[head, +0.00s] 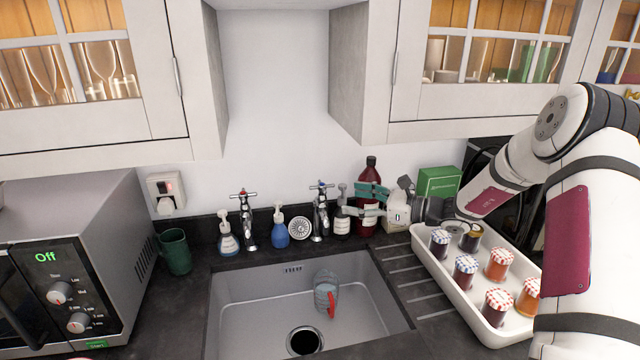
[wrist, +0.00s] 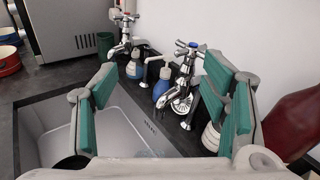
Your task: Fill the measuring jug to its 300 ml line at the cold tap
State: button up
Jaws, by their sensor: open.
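The measuring jug (head: 322,283), greyish and see-through with a red part, is in the sink (head: 252,290) near its back wall, roughly below the right tap. Its water level cannot be made out. The right tap (head: 320,212) has a blue-marked cross handle; the left tap (head: 247,222) has a red-marked one. No stream of water is discernible. My gripper (head: 362,201) is open and empty, right of the blue-marked tap at about handle height. In the wrist view, my gripper (wrist: 170,95) has its green-padded fingers apart, with the blue-marked tap (wrist: 185,68) ahead between them. The jug cannot be made out there.
A blue bottle (head: 279,228), pump bottles and a round strainer (head: 299,228) stand around the taps. A dark red bottle (head: 370,170) is close behind my gripper. A white tray (head: 450,286) of jars is at right, a microwave (head: 75,260) at left. Cupboards overhang.

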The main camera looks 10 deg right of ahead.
aim_at(326, 187)
jog(key=w+d+f+m+t, duration=0.2)
jog(key=d+m, duration=0.1)
jog(key=x, duration=0.4)
jog(key=p+x, duration=0.1)
jog(key=x, duration=0.8)
jog(key=shift+w, duration=0.45)
jog(key=shift+n, duration=0.3)
jog(key=c, duration=1.2)
